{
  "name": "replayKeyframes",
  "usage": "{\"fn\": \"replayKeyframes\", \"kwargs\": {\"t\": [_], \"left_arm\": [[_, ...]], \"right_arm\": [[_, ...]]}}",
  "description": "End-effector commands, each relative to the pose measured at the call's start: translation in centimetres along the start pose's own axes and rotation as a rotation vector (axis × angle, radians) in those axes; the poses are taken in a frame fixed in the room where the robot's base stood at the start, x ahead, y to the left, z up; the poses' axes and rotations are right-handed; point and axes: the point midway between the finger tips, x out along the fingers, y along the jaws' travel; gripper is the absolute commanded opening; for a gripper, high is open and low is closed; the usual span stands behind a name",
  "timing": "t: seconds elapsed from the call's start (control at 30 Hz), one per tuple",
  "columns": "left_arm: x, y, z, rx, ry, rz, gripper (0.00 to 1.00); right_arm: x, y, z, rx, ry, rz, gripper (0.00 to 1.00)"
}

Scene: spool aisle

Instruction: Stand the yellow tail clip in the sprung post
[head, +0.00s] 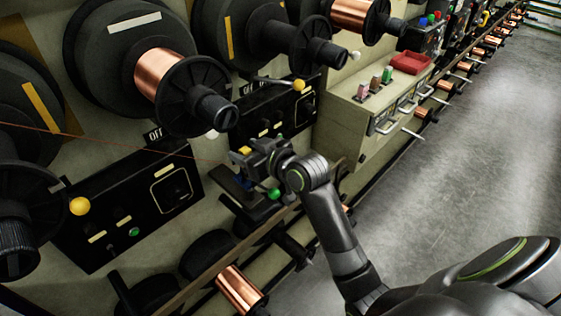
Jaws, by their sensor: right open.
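My right gripper (247,158) is open, at the middle of the head view in front of the machine face. A small yellow piece (244,150), which looks like the tail clip, shows at its fingertips. I cannot tell whether it is between the fingers or just behind them. Below the gripper is a dark bracket (232,183) with a small blue part (247,183) on it. I cannot tell for sure which part is the sprung post; the gripper may hide it. My left gripper is not in view.
A thin copper wire (100,137) runs from the left edge toward the gripper. Copper spools (158,76) stick out above, and another spool (240,288) is below. Black control panels (130,215) have yellow knobs (80,206). A red tray (411,63) sits on a cabinet. The floor at right is clear.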

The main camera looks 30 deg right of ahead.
Motion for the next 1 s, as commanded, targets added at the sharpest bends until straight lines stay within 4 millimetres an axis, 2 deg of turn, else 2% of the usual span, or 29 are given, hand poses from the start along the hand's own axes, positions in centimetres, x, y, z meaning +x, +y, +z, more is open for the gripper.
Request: {"fn": "replayKeyframes", "kwargs": {"t": [0.6,0.8,1.0], "left_arm": [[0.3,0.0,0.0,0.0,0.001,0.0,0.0],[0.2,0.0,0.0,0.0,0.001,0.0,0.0],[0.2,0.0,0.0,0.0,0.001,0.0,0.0]], "right_arm": [[-12.1,0.0,0.1,-0.006,-0.002,0.001,0.5],[-14.1,0.1,0.1,-0.003,-0.001,0.002,0.5],[-14.8,0.0,0.0,0.0,0.0,0.0,0.5]]}}
